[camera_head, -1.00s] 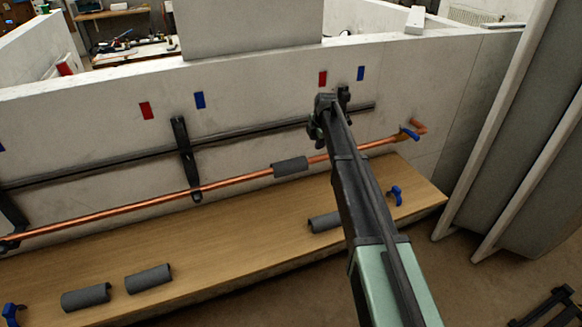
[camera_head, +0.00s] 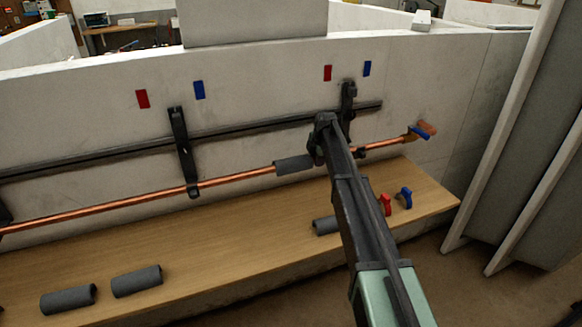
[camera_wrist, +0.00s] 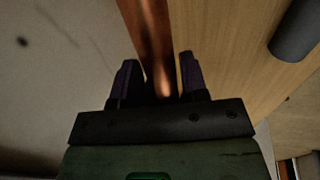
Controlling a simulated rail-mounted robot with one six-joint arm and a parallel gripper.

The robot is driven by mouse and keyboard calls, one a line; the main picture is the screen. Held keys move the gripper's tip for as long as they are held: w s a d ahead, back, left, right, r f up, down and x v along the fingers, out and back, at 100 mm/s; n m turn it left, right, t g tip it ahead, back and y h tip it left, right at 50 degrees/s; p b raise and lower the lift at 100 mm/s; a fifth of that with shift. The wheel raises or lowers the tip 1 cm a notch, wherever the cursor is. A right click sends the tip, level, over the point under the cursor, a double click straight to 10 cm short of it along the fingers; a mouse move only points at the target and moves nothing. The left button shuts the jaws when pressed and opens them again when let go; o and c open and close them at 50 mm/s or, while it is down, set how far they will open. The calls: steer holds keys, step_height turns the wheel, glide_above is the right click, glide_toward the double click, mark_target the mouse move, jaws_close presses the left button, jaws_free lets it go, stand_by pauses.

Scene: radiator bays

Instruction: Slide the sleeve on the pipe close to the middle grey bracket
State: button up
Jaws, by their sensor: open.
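The dark grey sleeve (camera_head: 293,164) sits around the copper pipe (camera_head: 235,181), to the right of the middle grey bracket (camera_head: 183,150), with bare pipe between them. My gripper (camera_head: 316,157) is at the pipe just right of the sleeve; the arm hides much of it in the head view. In the wrist view my gripper (camera_wrist: 158,75) is open, with the bare copper pipe (camera_wrist: 147,30) running between its two fingers. The sleeve on the pipe is not visible in the wrist view, and I cannot tell whether the gripper touches it.
Loose grey sleeves (camera_head: 136,281) lie on the wooden bench (camera_head: 220,240) below the pipe, one partly behind my arm. A red handle (camera_head: 385,204) and a blue handle (camera_head: 406,197) stand at its right. The right bracket (camera_head: 348,105) is close above my gripper.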

mark_target(251, 172)
steer(key=shift+a, duration=0.15)
steer(key=shift+s+a, duration=1.4)
steer(key=shift+a, duration=2.9)
steer(key=shift+s+a, duration=1.35)
steer(key=shift+a, duration=3)
steer(key=shift+s+a, duration=1.4)
steer(key=shift+a, duration=2.9)
steer(key=shift+w+d, duration=0.3)
steer(key=shift+d, duration=0.65)
